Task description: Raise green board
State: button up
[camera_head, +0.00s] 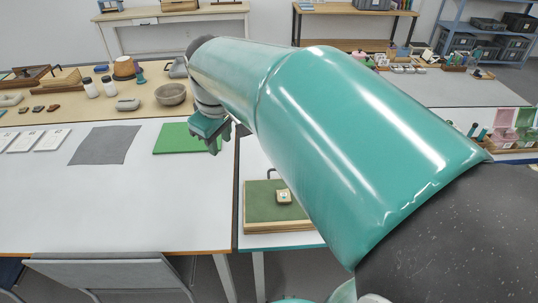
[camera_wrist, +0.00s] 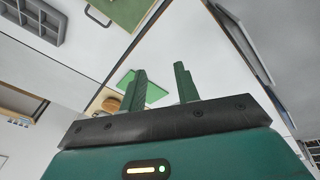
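A framed dark green board (camera_head: 262,205) with a small pale block (camera_head: 284,197) on it lies on the white table right of the seam; a dark handle shows at its far edge. In the wrist view this board (camera_wrist: 128,10) is cut off at the top. A flat bright green sheet (camera_head: 175,139) lies on the left table and shows behind the fingers in the wrist view (camera_wrist: 154,92). My gripper (camera_head: 214,147) hangs near the sheet's right edge, left of and beyond the framed board. In the wrist view its fingers (camera_wrist: 162,76) are apart, with nothing held.
A grey mat (camera_head: 104,145) and white cards lie on the left table. A tan table behind holds a grey bowl (camera_head: 171,94), jars and small pieces. A grey chair (camera_head: 105,275) stands in front. My arm hides much of the right side.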

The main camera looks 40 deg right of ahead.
jog(key=w+d+f+n+g, duration=0.1)
jog(key=w+d+f+n, duration=0.1)
jog(key=w+d+f, duration=0.4)
jog(key=w+d+f+n+g+y, duration=0.1)
jog(key=w+d+f+n+g, duration=0.15)
jog(key=d, duration=0.65)
jog(key=w+d+f+n, duration=0.1)
jog(key=w+d+f, duration=0.4)
jog(key=d, duration=0.2)
jog(key=d+f+n+g+y, duration=0.1)
jog(key=d+f+n, duration=0.1)
jog(key=d+f, duration=0.55)
jog(key=f, duration=0.4)
jog(key=s+f, duration=0.1)
jog(key=f, duration=0.3)
jog(key=s+a+f, duration=0.1)
jog(key=f, duration=0.4)
jog(key=shift+r, duration=0.1)
grip_shut()
